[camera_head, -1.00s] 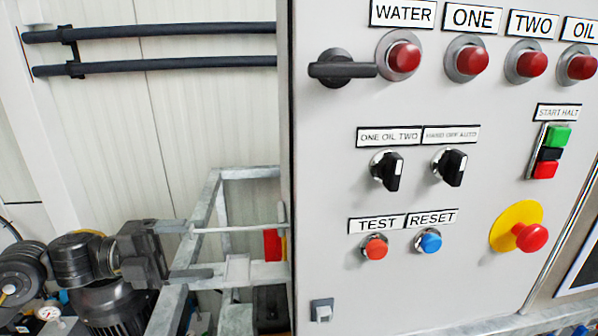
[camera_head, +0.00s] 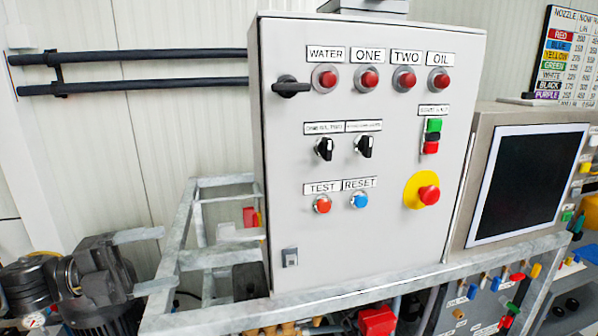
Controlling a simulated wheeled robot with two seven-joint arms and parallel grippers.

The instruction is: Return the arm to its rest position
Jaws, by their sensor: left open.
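My left gripper (camera_head: 148,260) is at the lower left of the head view, with its dark arm coming in from the left edge. Its two grey fingers point right and stand apart, with nothing between them. It is in front of the left part of the metal frame, left of the grey control cabinet (camera_head: 375,235) and not touching its panel. My right gripper does not show.
The cabinet front carries red lamps, black selector knobs (camera_head: 324,149), test and reset buttons, and a red emergency stop (camera_head: 428,195) on yellow. A galvanized frame (camera_head: 330,299) runs below. A dark screen (camera_head: 528,185) stands right. Black pipes (camera_head: 150,88) cross the white wall.

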